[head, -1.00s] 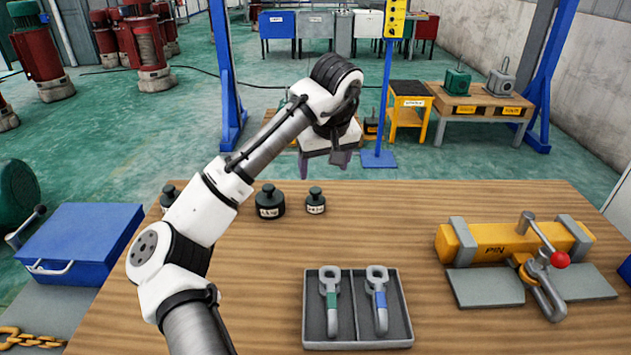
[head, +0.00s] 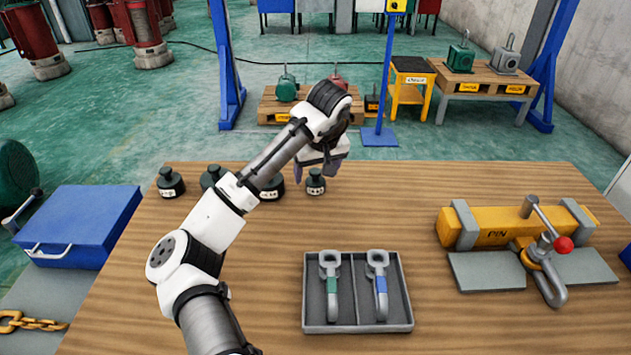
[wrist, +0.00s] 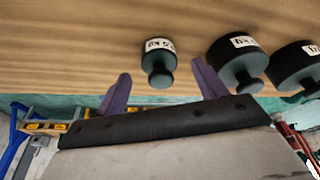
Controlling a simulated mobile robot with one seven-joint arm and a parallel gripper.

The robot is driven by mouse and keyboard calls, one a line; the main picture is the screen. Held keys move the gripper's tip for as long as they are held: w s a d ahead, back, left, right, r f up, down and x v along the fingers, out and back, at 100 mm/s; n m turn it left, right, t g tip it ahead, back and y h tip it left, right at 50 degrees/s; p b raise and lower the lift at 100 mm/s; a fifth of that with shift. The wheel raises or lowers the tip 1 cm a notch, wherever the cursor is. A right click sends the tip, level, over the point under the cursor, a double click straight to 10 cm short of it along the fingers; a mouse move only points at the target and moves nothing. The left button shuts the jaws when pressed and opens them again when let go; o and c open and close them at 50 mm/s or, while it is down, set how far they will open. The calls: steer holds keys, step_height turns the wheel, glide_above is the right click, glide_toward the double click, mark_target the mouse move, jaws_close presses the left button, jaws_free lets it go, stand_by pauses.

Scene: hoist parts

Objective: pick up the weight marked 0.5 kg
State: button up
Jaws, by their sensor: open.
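The smallest dark weight (head: 316,183) stands upright at the right end of a row near the table's back edge. In the wrist view this weight (wrist: 158,60) shows upside down, with a white label that seems to carry a 5 and is hard to read fully. My gripper (head: 322,166) is just above and behind it in the head view. In the wrist view my gripper (wrist: 161,69) is open, its two purple fingers apart on either side of the weight's knob, with gaps on both sides. Nothing is held.
Larger weights stand to the left: one (head: 171,183) at the end, others partly hidden by my arm. A yellow PIN fixture (head: 490,226) is at right. The table (head: 400,205) between is clear.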

mark_target(317, 172)
steer(key=shift+x, duration=1.75)
steer(key=c, duration=1.4)
